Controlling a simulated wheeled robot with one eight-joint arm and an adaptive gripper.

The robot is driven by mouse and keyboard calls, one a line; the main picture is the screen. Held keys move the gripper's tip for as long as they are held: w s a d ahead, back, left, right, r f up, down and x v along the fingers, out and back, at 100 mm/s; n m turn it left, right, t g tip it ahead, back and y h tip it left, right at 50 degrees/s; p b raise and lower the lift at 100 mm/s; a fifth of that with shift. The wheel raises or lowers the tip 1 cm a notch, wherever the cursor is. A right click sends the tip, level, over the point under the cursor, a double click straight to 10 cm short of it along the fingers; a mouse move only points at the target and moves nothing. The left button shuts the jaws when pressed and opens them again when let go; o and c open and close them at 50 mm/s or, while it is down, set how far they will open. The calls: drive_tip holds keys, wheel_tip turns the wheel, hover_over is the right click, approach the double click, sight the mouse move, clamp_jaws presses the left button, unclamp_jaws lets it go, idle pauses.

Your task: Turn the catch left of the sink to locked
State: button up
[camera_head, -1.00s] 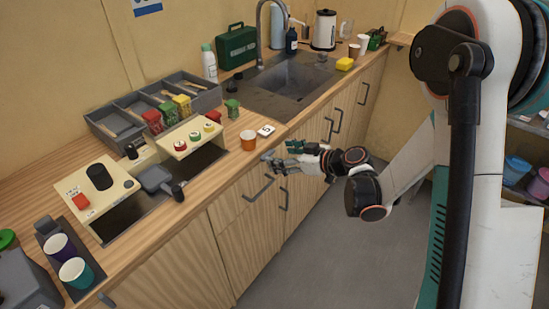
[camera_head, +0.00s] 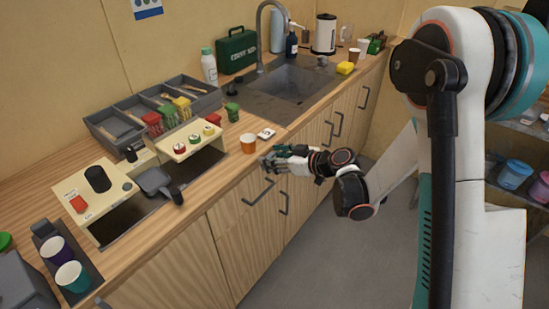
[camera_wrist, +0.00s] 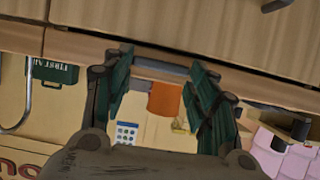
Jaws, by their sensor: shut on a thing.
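The catch (camera_wrist: 160,68) shows in the wrist view as a grey bar at the counter's front edge, between my fingertips. My gripper (camera_head: 268,159) is at that edge, left of the sink (camera_head: 291,82), with its dark green fingers pointing at the cupboard front. In the wrist view my gripper (camera_wrist: 159,66) has a finger on either side of the bar and is shut on it. In the head view the fingers cover the catch, so I cannot tell its setting.
Grey cupboard handles (camera_head: 284,203) stick out below. A sweets station with a scoop (camera_head: 156,183) is to the left. The floor in front is clear.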

drive_tip(key=shift+f, duration=0.1)
drive_tip(key=m+g+y+b, duration=0.1)
drive_tip(key=m, duration=0.1)
drive_tip(key=f+m+g+y+b, duration=0.1)
drive_tip(key=m, duration=0.1)
drive_tip(key=m+y+b, duration=0.1)
drive_tip(key=m, duration=0.1)
drive_tip(key=shift+w+d+f+g+b, duration=0.2)
drive_tip(key=shift+w+f+g+b, duration=0.1)
drive_tip(key=shift+f+g, duration=0.1)
drive_tip(key=m, duration=0.1)
drive_tip(key=m+y, duration=0.1)
drive_tip(key=m, duration=0.1)
drive_tip(key=shift+s+f+g+y, duration=0.1)
drive_tip(key=shift+f+g+y, duration=0.2)
drive_tip(key=shift+f+g, duration=0.1)
drive_tip(key=shift+s+a+f+m+y, duration=0.15)
drive_tip(key=shift+m+y, duration=0.2)
drive_tip(key=shift+m, duration=0.4)
drive_tip(key=shift+f+m+y, duration=0.1)
drive_tip(key=shift+m+y, duration=0.2)
drive_tip(key=shift+m, duration=0.4)
drive_tip(key=shift+s+a+f+m+y, duration=0.15)
drive_tip(key=shift+m+y, duration=0.2)
drive_tip(key=shift+m, duration=0.4)
drive_tip(key=o, duration=1.1)
drive_tip(key=shift+c, duration=0.2)
